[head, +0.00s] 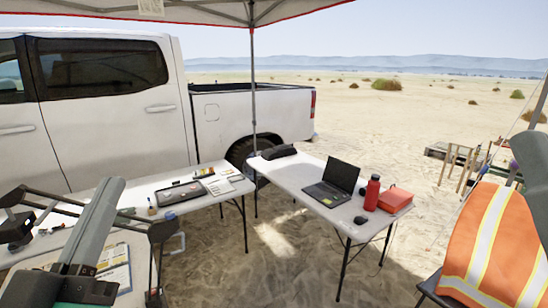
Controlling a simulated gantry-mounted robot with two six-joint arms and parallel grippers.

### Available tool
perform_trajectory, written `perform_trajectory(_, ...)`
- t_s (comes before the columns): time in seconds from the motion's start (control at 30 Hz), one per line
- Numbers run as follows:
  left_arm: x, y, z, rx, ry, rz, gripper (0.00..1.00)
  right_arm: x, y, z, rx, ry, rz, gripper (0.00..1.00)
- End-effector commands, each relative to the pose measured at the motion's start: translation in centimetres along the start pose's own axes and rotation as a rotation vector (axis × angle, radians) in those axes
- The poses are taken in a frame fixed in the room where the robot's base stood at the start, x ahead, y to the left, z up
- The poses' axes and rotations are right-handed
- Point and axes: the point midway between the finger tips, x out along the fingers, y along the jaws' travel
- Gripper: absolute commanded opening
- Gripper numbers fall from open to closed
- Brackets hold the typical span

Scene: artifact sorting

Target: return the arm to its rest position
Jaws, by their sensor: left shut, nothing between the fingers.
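My left arm (97,222) comes in at the lower left, its grey link slanting up over the near left table. The dark end of my left gripper (88,288) is low in the picture. It is shut and holds nothing. Its fingertips are hard to make out against the arm's dark parts. A grey link of my right arm (532,158) shows at the right edge. My right gripper is outside the picture.
The left table (200,205) carries a dark tray (178,193) and small items. The right table (300,185) holds a laptop (335,182), a red bottle (372,193) and a red box (396,200). An orange vest (497,245) hangs over a chair at the lower right. Sand lies between the tables.

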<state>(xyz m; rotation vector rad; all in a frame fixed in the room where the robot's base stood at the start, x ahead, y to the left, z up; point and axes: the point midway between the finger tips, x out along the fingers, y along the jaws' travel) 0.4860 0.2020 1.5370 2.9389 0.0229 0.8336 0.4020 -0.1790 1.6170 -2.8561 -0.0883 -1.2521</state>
Motion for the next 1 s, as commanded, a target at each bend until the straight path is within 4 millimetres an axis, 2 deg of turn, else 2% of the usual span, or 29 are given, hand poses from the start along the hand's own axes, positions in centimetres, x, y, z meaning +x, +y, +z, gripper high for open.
perform_trajectory(0.03, -0.3, 1.3, -4.0, -0.011, 0.089, 0.032, 0.0, 0.0, 0.0, 0.0, 0.0, 0.0, 0.0, 0.5)
perform_trajectory(0.1, -1.5, 2.5, -8.9, -0.012, 0.208, 0.07, 0.0, 0.0, 0.0, 0.0, 0.0, 0.0, 0.0, 0.5)
perform_trajectory(0.17, -3.8, 3.3, -12.2, 0.021, 0.303, 0.108, 0.0, 0.0, 0.0, 0.0, 0.0, 0.0, 0.0, 0.5)
perform_trajectory(0.2, -1.2, 3.5, -14.7, 0.04, 0.282, 0.101, 0.0, 2.8, 0.0, -2.5, 0.0, -0.003, 0.0, 0.5)
perform_trajectory(0.5, 5.8, 4.6, -25.6, 0.037, 0.273, 0.098, 0.0, 12.5, 0.0, -11.6, 0.0, 0.001, 0.0, 0.5)
perform_trajectory(0.6, 7.4, 4.8, -28.0, 0.037, 0.272, 0.098, 0.0, 14.7, 0.1, -13.6, 0.0, 0.001, 0.0, 0.5)
perform_trajectory(0.7, 8.1, 4.9, -29.1, 0.037, 0.271, 0.098, 0.0, 15.7, 0.1, -14.5, 0.0, 0.0, 0.0, 0.5)
perform_trajectory(1.0, 8.0, 4.9, -28.9, 0.037, 0.271, 0.097, 0.0, 15.5, 0.1, -14.3, 0.0, -0.001, 0.0, 0.5)
